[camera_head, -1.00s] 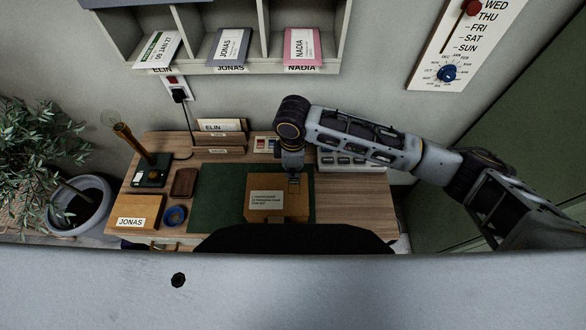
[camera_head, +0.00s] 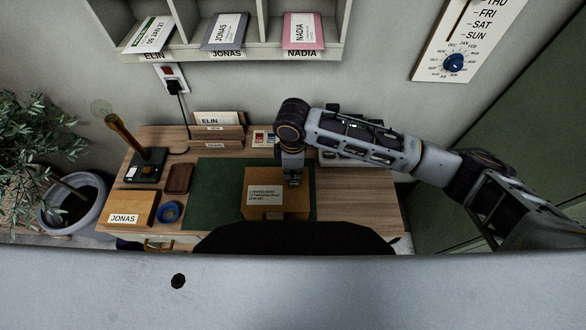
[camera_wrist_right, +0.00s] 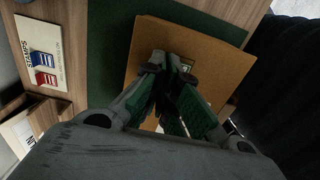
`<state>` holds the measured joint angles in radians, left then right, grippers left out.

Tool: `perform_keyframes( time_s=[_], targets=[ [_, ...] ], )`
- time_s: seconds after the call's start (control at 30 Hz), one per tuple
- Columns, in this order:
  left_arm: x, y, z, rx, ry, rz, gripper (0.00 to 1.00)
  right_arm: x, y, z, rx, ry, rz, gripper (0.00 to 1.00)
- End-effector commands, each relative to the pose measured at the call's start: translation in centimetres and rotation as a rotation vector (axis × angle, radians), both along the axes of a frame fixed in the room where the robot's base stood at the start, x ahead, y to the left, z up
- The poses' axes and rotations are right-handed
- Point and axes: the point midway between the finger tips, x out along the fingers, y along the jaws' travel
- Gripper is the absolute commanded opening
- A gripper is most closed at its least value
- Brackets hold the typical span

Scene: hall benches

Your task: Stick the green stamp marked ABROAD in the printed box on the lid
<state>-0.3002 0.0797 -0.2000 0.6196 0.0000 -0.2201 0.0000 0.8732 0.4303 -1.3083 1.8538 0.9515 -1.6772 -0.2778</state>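The brown cardboard box (camera_head: 290,208) lies on the green mat, with a white address label (camera_head: 264,195) on its lid. The lid also fills the middle of the right wrist view (camera_wrist_right: 212,58). My right gripper (camera_head: 292,183) is low over the lid's far right part; in the right wrist view its fingertips (camera_wrist_right: 170,68) are close together. A small pale-edged, greenish patch (camera_wrist_right: 186,66) shows at the fingertips. I cannot tell whether it is the green stamp or the printed box, and no ABROAD marking is readable. My left gripper is not in view.
The stamps card (camera_wrist_right: 40,52) beside the mat shows a blue and a red stamp. On the desk are a lamp (camera_head: 147,165), a brown tray (camera_head: 178,178), a blue ring-shaped item (camera_head: 169,211) and a JONAS box (camera_head: 145,205). Green mat (camera_head: 215,195) left of the cardboard box is clear.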

Motion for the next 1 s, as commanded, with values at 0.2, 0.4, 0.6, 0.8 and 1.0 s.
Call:
perform_keyframes(
  time_s=[0.2, 0.4, 0.6, 0.8, 1.0],
  targets=[
    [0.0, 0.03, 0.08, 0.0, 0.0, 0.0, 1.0, -0.02, 0.02, -0.4, 0.0, 0.0, 0.001, 0.0],
    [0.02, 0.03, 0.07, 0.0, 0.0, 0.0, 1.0, -0.01, 0.02, -0.42, 0.0, 0.0, 0.001, 0.0],
    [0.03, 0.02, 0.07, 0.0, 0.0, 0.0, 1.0, -0.01, 0.02, -0.42, 0.0, 0.0, 0.001, 0.18],
    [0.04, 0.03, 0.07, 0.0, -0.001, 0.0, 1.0, 0.0, 0.02, -0.41, 0.0, 0.0, 0.001, 0.3],
    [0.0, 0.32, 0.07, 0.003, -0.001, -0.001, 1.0, 0.0, 0.02, -0.39, 0.0, 0.0, 0.0, 0.3]
  ],
)
